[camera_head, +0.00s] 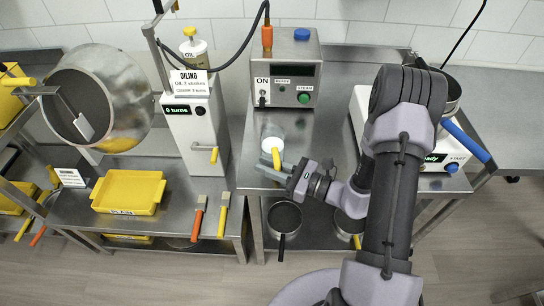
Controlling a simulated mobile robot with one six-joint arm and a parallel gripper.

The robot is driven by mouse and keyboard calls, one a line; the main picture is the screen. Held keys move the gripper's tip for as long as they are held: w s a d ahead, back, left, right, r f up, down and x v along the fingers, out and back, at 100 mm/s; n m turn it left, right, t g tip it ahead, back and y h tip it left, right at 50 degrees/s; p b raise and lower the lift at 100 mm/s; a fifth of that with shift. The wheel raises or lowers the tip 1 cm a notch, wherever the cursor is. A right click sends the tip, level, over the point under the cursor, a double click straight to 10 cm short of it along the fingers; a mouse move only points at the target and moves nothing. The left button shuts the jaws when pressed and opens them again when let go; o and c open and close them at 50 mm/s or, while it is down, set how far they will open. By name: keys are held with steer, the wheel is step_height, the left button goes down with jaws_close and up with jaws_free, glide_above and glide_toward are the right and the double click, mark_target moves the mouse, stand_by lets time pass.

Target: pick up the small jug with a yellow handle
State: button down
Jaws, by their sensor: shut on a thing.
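The small jug (272,144) is a pale, whitish vessel on the steel table, in front of the grey control box. Its yellow handle (277,158) points toward the front. My gripper (271,166) reaches in from the right at the handle and is shut on it. The fingers hide part of the handle. I cannot tell whether the jug's base touches the table.
The control box (288,70) stands behind the jug. An oiling machine (194,125) and a large metal drum (100,95) are to the left. A yellow tray (128,192) lies on the left table. Pans (284,216) sit on the lower shelf.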

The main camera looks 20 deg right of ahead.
steer(key=shift+r, duration=0.1)
step_height(320, 180, up, 4)
steer(key=shift+d+f+p, duration=0.1)
steer(key=shift+p, duration=1.05)
steer(key=s+d+p, duration=0.1)
steer(key=s+d, duration=0.3)
steer(key=s, duration=0.2)
steer(key=s+d+r+p, duration=0.1)
steer(key=s+d, duration=0.3)
steer(key=s, duration=0.3)
steer(key=shift+s+d+p, duration=0.15)
steer(key=shift+s+p, duration=0.15)
steer(key=shift+p, duration=0.05)
steer(key=c, duration=2)
jaws_free()
jaws_close()
